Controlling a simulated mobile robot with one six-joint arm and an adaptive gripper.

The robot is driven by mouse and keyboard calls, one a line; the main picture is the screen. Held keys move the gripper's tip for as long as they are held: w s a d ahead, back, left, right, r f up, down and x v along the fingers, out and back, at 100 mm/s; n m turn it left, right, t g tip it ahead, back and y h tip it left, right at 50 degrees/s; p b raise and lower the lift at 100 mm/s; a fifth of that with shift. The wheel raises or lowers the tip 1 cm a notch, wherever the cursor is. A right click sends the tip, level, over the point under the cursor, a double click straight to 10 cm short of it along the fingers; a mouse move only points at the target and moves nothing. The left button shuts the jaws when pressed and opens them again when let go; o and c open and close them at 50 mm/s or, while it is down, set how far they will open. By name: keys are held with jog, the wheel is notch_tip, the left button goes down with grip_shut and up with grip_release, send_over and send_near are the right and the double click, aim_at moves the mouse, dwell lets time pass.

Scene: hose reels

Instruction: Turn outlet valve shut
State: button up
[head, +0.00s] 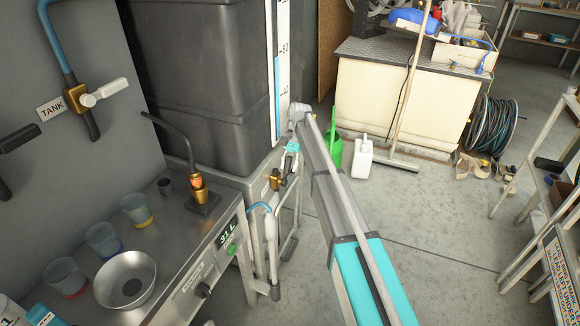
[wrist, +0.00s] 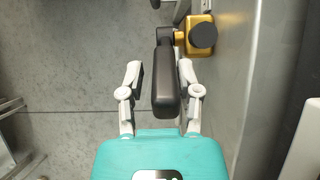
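The outlet valve appears to be the small brass valve (head: 275,181) low on the front of the dark tank. In the wrist view its brass body (wrist: 202,34) is at the top right, with a long black lever handle (wrist: 166,85) pointing down the picture. My gripper (wrist: 161,72) is open, one finger on each side of the lever. A gap shows on the left; the right finger looks close to the lever, and I cannot tell whether it touches. In the head view my gripper (head: 291,150) is small and partly hidden by my arm.
The dark tank (head: 205,65) with a level gauge (head: 282,70) stands behind the steel bench (head: 190,240), whose display reads 31 L. A brass valve labelled TANK (head: 75,97) is on the left wall. A green watering can (head: 334,145) stands behind my arm.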

jog(key=shift+o, duration=0.6)
jog(key=shift+a, duration=0.1)
jog(key=shift+s+a+r, duration=0.1)
jog(key=shift+s, duration=0.05)
jog(key=c, duration=0.5)
jog(key=shift+s+r+t+p, duration=0.25)
jog(key=shift+s+t+p, duration=0.2)
jog(key=shift+p, duration=0.25)
grip_shut()
jog(key=s+n+t+h+p, duration=0.1)
jog(key=s+n+t+h, duration=0.35)
jog(key=s, duration=0.25)
jog(key=s+a+r+n+t, duration=0.2)
jog(key=s+r+n+t, duration=0.1)
jog(key=n+t, duration=0.3)
jog(key=s+a+r+n+t+h, duration=0.1)
jog(key=s+a+r+n+t, duration=0.2)
jog(key=r+n+t, duration=0.2)
jog(key=shift+n+t+b, duration=0.3)
jog(key=shift+n+t, duration=0.1)
jog(key=shift+n, duration=0.85)
